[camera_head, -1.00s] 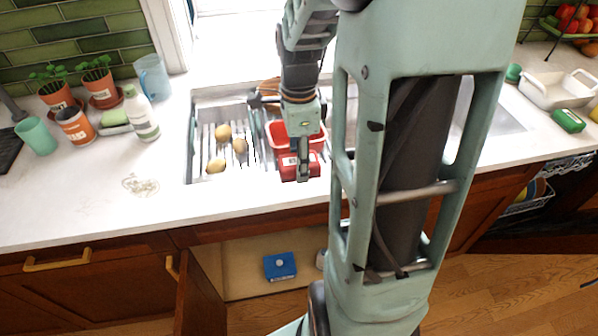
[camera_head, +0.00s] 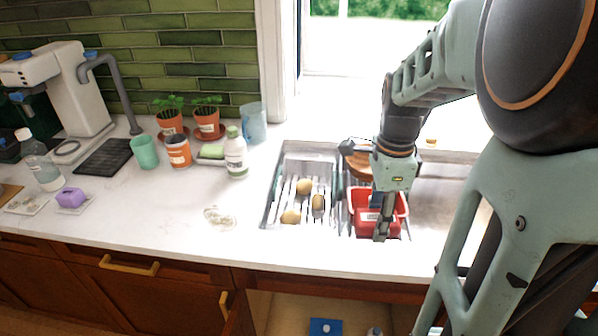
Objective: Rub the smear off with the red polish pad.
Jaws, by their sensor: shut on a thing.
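The smear (camera_head: 220,218) is a pale, brownish, blotchy patch on the white countertop, left of the sink. My gripper (camera_head: 381,232) points down at the sink's front edge, well to the right of the smear. It is shut on the red polish pad (camera_head: 367,222), a red block with a pale label. The fingers cover part of the pad. The pad shows in front of a red basket of nearly the same colour, so their border is hard to see. I cannot tell whether the pad touches the counter.
The red basket (camera_head: 400,203) stands in the sink, beside several potatoes (camera_head: 303,187) on a rack. A white bottle (camera_head: 236,157), an orange-labelled can (camera_head: 178,152) and a teal cup (camera_head: 145,152) stand behind the smear. A purple block (camera_head: 71,197) lies far left. Counter around the smear is clear.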

